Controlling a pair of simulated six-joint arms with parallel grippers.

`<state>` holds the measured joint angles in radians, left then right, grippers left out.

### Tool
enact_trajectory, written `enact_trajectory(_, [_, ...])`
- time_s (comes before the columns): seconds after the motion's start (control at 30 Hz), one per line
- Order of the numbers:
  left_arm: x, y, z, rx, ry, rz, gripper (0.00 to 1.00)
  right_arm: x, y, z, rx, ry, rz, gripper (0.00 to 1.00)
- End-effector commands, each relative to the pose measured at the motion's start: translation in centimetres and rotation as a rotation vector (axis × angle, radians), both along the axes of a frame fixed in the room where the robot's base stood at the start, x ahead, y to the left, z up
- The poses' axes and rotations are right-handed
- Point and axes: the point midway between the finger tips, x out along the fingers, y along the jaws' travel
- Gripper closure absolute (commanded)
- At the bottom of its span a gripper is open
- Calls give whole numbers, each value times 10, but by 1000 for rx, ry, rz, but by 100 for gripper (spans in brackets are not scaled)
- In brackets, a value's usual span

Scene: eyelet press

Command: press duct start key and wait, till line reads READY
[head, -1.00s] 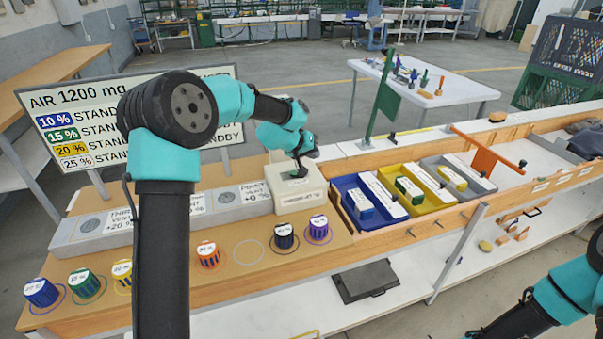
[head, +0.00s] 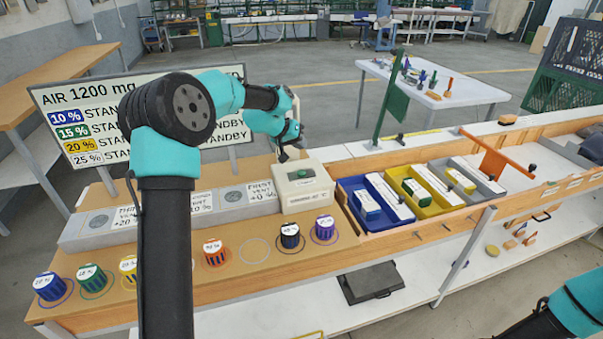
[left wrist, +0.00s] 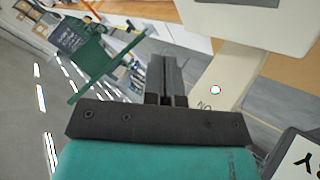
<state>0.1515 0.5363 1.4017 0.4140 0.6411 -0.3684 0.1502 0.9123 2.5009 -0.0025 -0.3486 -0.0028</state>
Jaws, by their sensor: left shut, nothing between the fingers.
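The duct start key looks to be the green key (head: 301,174) on top of a cream box (head: 304,197) at the end of the grey duct (head: 230,209). My left gripper (head: 288,154) is shut and empty, behind and slightly left of the key, apart from it. Its closed fingers (left wrist: 166,82) also show in the left wrist view. The status board (head: 75,95) is headed "AIR 1200 mg" and lists 10 %, 15 %, 20 % and 25 %. The visible row ends read STANDBY; my left arm covers the middle. My right gripper is out of frame.
Several labelled capped pots (head: 215,252) stand along the wooden bench front, with one empty ring (head: 254,250). Blue, yellow and grey trays (head: 350,190) lie right of the box. A green flag post (head: 392,105) and an orange bar (head: 492,158) rise beyond them.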

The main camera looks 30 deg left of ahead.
Motion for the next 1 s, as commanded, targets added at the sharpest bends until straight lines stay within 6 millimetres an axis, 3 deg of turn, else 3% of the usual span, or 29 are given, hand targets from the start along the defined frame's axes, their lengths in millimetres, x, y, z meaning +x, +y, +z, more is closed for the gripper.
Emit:
enact_trajectory(0.6, [0, 0, -67, 0, 1, 2, 100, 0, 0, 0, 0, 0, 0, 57])
enact_trajectory(1.0, [0, 0, -75, 0, -2, 1, 100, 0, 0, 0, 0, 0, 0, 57])
